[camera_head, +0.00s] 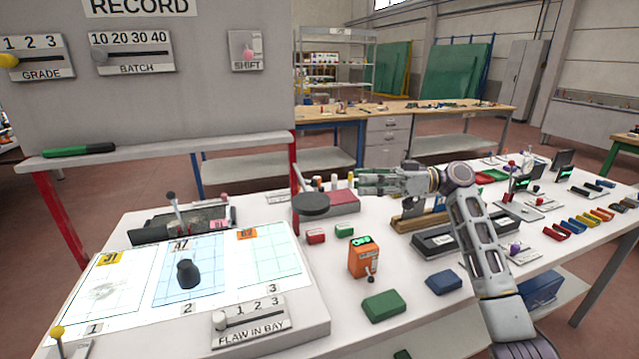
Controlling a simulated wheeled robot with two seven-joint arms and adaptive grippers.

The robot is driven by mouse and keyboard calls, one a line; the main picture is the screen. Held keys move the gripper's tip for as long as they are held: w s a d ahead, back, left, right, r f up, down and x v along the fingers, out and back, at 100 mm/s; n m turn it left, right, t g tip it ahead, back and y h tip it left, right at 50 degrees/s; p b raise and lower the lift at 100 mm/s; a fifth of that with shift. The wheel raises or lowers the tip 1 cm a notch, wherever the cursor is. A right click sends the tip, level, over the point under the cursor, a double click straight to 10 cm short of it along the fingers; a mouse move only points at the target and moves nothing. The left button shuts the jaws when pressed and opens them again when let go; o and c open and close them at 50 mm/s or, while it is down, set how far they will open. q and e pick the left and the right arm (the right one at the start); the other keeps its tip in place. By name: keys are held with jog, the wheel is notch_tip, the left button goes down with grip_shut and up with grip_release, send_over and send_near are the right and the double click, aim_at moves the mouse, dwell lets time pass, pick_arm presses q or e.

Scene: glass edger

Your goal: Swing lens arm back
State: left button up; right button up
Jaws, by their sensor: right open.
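A dark round lens head (311,205) stands over the white table, just right of the lit panel (205,318). A thin rod rises beside it; how the arm joins its base is hard to tell. My left gripper is not in view.
An orange box with a green display (363,257) stands in front of the gripper. Green (384,305) and blue (443,282) blocks lie near the front edge. A grey record board (200,90) rises behind left.

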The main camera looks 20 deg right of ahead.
send_near(304, 187)
jog(key=w+a+f, duration=0.1)
jog(key=w+a, duration=0.4)
jog(key=w, duration=0.1)
jog(key=shift+w+f, duration=0.3)
jog(key=shift+f, duration=0.05)
jog(key=shift+c, duration=0.2)
grip_shut()
